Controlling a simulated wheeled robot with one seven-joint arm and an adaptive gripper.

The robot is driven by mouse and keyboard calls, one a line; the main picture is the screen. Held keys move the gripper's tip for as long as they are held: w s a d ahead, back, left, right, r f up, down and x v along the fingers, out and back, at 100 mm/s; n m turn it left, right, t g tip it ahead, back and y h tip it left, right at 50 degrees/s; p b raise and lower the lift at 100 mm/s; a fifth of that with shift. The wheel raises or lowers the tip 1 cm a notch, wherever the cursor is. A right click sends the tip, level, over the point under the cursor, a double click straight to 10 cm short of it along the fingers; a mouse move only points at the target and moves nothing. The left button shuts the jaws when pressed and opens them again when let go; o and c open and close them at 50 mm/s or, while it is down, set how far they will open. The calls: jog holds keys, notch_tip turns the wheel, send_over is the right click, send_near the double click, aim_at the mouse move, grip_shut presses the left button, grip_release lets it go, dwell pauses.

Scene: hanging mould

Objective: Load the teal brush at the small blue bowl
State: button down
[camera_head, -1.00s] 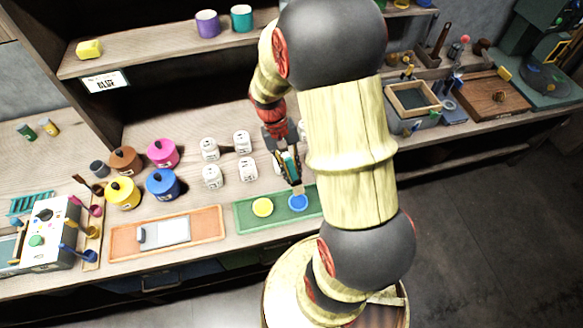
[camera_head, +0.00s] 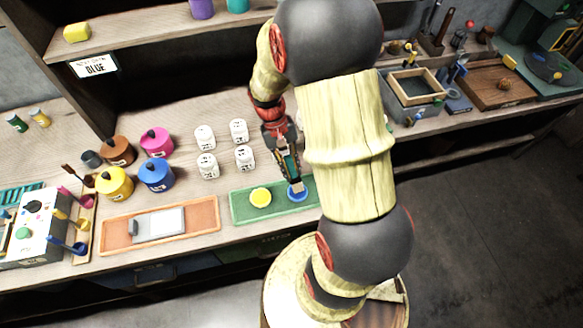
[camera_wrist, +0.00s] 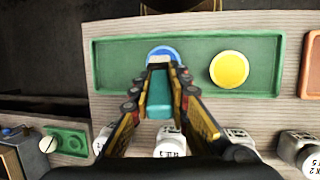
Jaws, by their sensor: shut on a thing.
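My gripper (camera_head: 291,178) is shut on the teal brush (camera_wrist: 159,95), which it holds between its two fingers in the wrist view (camera_wrist: 160,72). The brush's pale tip points down at the small blue bowl (camera_head: 297,194). In the wrist view the tip overlaps the near part of the blue bowl (camera_wrist: 164,50); I cannot tell whether it touches the inside. The bowl stands on a green tray (camera_head: 238,208), beside a yellow bowl (camera_head: 260,197) to its left in the head view.
Several white jars (camera_head: 207,166) stand behind the tray. Coloured pots, including a blue one (camera_head: 156,174), stand farther left. An orange tray (camera_head: 122,233) with a grey-white block lies left of the green tray.

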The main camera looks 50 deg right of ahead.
jog(key=shift+f, duration=0.6)
dwell(2.3)
jog(key=shift+r, duration=0.15)
jog(key=shift+r+p, duration=3.05)
jog(key=shift+r, duration=0.4)
